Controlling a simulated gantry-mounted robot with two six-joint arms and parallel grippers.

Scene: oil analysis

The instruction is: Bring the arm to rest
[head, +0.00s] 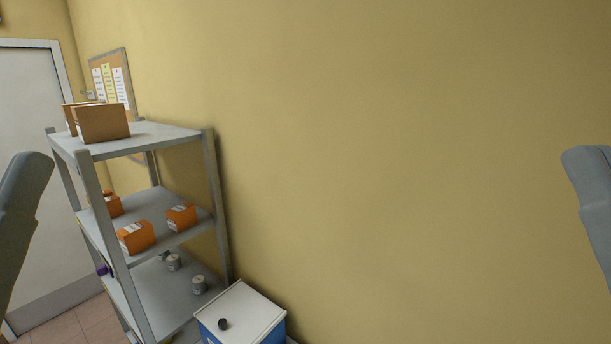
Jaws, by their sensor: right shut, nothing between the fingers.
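A grey link of my right arm (590,200) shows at the right edge of the head view, in front of the bare wall. A grey link of my left arm (22,205) shows at the left edge, in front of the door and beside the shelf. Both links are cut off by the frame edges. No fingers of either gripper show, and I see nothing held.
A grey shelf rack (158,134) stands at the left with cardboard boxes (102,123), orange boxes (136,237) and small grey containers (199,285). A blue bin with a white lid (245,308) stands beside it. A door (30,160) is far left. The wall (400,150) is clear.

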